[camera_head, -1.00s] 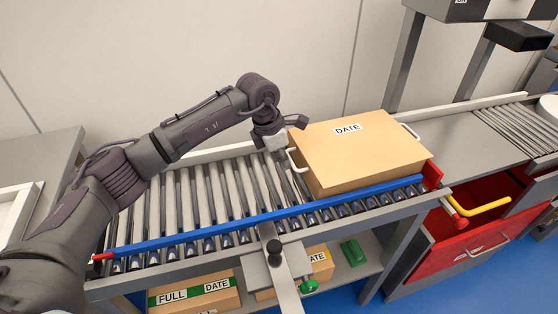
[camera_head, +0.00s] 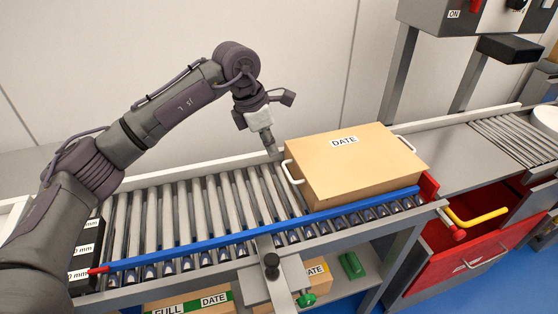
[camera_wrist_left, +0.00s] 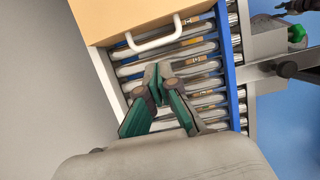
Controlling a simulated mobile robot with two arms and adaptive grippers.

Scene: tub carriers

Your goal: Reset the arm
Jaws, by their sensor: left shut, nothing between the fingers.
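My left arm comes in from the left in the head view and arches over the roller conveyor (camera_head: 150,222). My left gripper (camera_head: 274,152) points down above the rollers, just left of the tan tub marked DATE (camera_head: 365,172). In the left wrist view the gripper's fingers (camera_wrist_left: 156,80) are closed together with nothing between them. The tub's white handle (camera_wrist_left: 155,42) lies just beyond the fingertips, apart from them. The tub sits on the conveyor's right part, against a red end stop (camera_head: 430,186).
A blue rail (camera_head: 240,235) runs along the conveyor's front edge. A lever with a black knob (camera_head: 271,260) sticks out in front. Boxes (camera_head: 200,302) lie on the shelf below. The rollers left of the tub are clear.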

